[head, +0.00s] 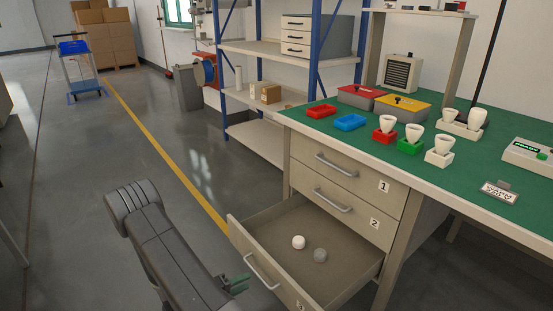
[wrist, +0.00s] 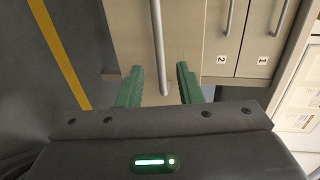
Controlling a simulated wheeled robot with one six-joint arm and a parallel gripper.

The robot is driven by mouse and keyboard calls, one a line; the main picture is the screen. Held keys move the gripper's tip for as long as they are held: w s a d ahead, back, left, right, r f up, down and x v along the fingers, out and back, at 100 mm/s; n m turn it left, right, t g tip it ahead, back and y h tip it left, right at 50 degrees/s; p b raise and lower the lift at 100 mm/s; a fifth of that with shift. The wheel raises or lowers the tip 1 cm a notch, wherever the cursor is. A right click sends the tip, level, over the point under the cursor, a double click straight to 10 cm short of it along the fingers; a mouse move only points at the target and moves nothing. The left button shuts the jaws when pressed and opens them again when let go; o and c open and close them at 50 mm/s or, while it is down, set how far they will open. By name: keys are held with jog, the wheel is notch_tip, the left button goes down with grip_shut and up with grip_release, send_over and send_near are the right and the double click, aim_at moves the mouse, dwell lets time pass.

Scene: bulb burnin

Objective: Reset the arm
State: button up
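My gripper (head: 236,284) shows in the head view in front of the open bottom drawer (head: 238,232), near its handle (head: 262,272). In the wrist view its two green fingers (wrist: 158,86) are wide apart, with nothing held. A bar handle (wrist: 158,50) appears between the fingers, not gripped; I cannot tell how close it is. My arm reaches up from the bottom of the head view, bent at a grey joint.
Closed drawers 1 (head: 345,172) and 2 (head: 340,203) sit above the open one. The green bench top (head: 470,170) holds coloured trays and white bulbs in holders. A blue-post shelf (head: 265,135) stands behind. Open floor (head: 60,200) lies to the left.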

jog(key=b+x, duration=0.1)
jog(key=x, duration=0.4)
jog(key=shift+d, duration=0.1)
jog(key=shift+r, duration=0.15)
